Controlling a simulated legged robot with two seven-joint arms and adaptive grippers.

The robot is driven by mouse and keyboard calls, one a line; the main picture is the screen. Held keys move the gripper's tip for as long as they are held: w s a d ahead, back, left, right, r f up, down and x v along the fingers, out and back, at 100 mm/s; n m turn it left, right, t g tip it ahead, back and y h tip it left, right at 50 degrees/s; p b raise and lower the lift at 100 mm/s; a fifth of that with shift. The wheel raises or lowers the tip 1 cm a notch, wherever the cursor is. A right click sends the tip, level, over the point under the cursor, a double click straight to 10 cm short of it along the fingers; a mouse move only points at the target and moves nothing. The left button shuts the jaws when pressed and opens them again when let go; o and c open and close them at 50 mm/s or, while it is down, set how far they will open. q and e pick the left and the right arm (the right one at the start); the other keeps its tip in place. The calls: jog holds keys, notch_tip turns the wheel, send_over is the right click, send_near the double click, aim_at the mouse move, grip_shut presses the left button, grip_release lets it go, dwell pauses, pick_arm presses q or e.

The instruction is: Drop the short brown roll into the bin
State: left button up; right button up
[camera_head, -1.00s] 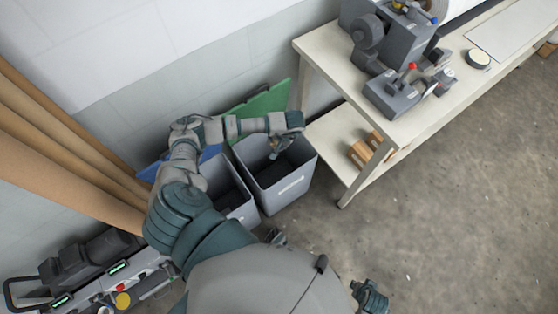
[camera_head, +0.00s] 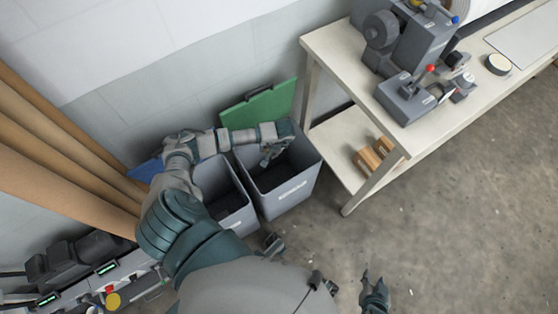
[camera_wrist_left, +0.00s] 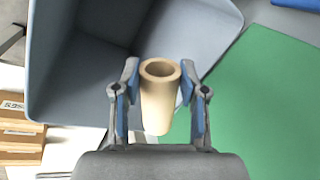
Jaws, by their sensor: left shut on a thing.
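The short brown roll (camera_wrist_left: 160,100) is a tan hollow tube, held between both fingers of my left gripper in the left wrist view. My left gripper (camera_head: 268,158) is shut on it and reaches over the opening of the right-hand grey bin (camera_head: 291,194) in the head view. The roll is too small to make out there. In the left wrist view the grey bin (camera_wrist_left: 60,65) fills the upper left, and the roll overlaps its near wall and rim. My right gripper (camera_head: 373,286) is low at the bottom of the head view, with its fingers apart and empty.
A second grey bin (camera_head: 232,214) stands left of the first. A green lid (camera_head: 262,106) leans at the wall behind. Long brown rolls (camera_head: 60,140) lean at left.

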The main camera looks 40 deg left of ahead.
pick_arm(q)
jog(key=shift+x, duration=0.8)
jog(key=shift+d+r, duration=0.3)
jog(key=o, duration=0.6)
jog(key=shift+d, duration=0.15)
jog(key=o, duration=0.4)
jog(key=shift+a+f, duration=0.1)
jog(key=shift+a, duration=0.35)
jog(key=v, duration=1.1)
jog(key=shift+w+r, duration=0.15)
jog(key=shift+r, duration=0.2)
pick_arm(e)
jog(key=shift+w+a+r+t, duration=0.25)
jog(key=shift+w+a+t, duration=0.05)
jog(key=shift+w, duration=0.15)
jog(key=shift+w+a+r+t, duration=0.2)
jog(key=shift+w+a+t, duration=0.1)
jog(key=shift+w, duration=0.15)
pick_arm(q)
jog(key=shift+d, duration=0.3)
pick_arm(e)
jog(key=shift+d+f, duration=0.1)
jog(key=shift+d, duration=0.1)
